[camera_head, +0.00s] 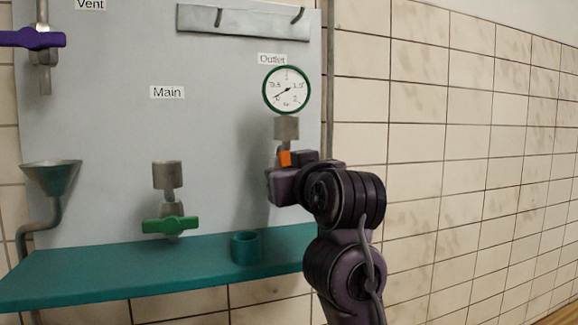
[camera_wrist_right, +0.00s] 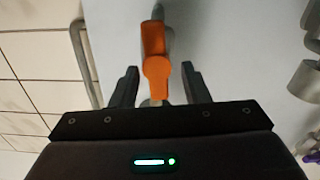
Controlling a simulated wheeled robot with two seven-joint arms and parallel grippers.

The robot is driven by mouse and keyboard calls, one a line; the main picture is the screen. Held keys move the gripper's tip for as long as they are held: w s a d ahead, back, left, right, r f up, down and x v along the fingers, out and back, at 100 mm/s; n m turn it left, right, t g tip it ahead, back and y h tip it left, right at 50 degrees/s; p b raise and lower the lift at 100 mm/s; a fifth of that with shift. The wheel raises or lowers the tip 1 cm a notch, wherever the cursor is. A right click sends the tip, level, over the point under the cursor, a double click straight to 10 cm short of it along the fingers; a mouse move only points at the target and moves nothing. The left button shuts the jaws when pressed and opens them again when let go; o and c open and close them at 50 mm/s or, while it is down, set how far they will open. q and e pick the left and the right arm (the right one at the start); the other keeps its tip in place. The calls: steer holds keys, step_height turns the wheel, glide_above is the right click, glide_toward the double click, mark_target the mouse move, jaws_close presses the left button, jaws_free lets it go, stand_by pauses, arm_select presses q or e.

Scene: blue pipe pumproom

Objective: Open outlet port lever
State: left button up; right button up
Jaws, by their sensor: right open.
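The outlet port lever is orange. In the head view only a small piece of the orange lever (camera_head: 285,158) shows, below the outlet gauge, with my right gripper and arm hiding the rest. In the right wrist view the orange lever (camera_wrist_right: 157,72) lies between the two fingers of my right gripper (camera_wrist_right: 160,82). My right gripper (camera_head: 283,180) is at the lever in the head view. My left gripper is not in view.
The round outlet gauge (camera_head: 287,90) is above the lever. A green lever (camera_head: 170,224) is under the Main label, and a purple lever (camera_head: 30,38) is at the upper left. A teal shelf (camera_head: 110,275) carries a teal cup (camera_head: 245,248). A funnel (camera_head: 50,178) is at left.

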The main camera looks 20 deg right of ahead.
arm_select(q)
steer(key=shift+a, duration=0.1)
arm_select(e)
steer(key=shift+s+d, duration=0.1)
steer(key=shift+d, duration=0.05)
steer(key=shift+c, duration=1)
jaws_close()
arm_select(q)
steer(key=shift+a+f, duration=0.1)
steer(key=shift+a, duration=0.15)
arm_select(e)
steer(key=shift+r+m, duration=0.1)
steer(key=shift+m, duration=0.7)
steer(key=shift+o, duration=1)
jaws_free()
